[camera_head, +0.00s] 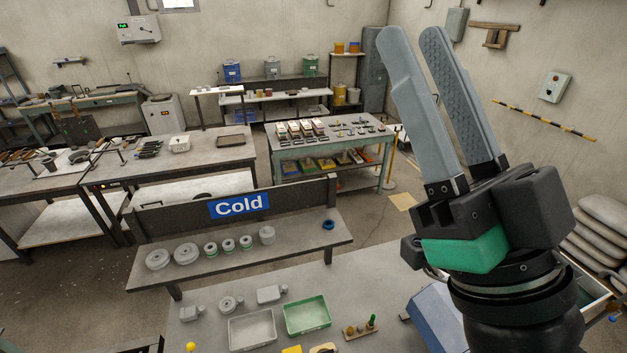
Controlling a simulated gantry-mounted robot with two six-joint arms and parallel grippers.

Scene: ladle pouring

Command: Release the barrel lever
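My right gripper (413,36) is large in the right of the head view, its two long grey fingers pointing up. The fingers are apart, with nothing between them. It is raised in front of the room and touches nothing that I can see. My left gripper is not in view. I cannot make out a barrel lever. A blue container (232,71), a grey container (272,69) and a green container (310,66) stand on the far back bench, too small to show any lever.
The near table holds a white tray (232,333), a green tray (289,331) and small grey parts. Behind it, a shelf with a "Cold" sign (239,205) carries several round grey pieces and a blue ring (328,225). Stacked sacks (600,232) stand at the right.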

